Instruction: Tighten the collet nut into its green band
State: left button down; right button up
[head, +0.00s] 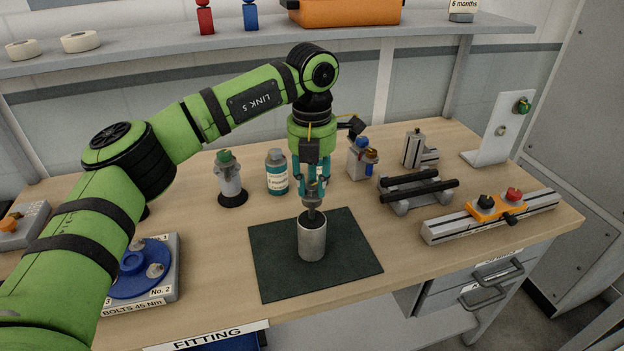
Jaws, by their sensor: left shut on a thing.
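My left gripper (312,178) points straight down over the dark green mat (355,262). It is shut on a small grey metal piece (313,197) whose dark lower tip reaches the mouth of an upright metal cylinder (312,243). I cannot tell whether the tip is inside the cylinder or just above it. The cylinder stands on the mat. A grey fitting with a green top (226,160) stands on a round black base to the left. I cannot make out for certain which piece is the collet nut, nor its green band. My right gripper is out of view.
A teal-labelled bottle (277,174) and a small holder with coloured tops (361,162) stand close behind the gripper. A black-barred stand (419,190) and a rail with red and black knobs (492,213) are to the right. A blue disc fixture (140,270) is at left.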

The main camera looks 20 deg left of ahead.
aim_at(314, 185)
pick_arm(q)
jog(key=m, duration=0.5)
jog(key=shift+d, duration=0.1)
dwell(1.1)
jog(key=c, duration=1)
grip_release()
notch_tip(314, 185, up, 12)
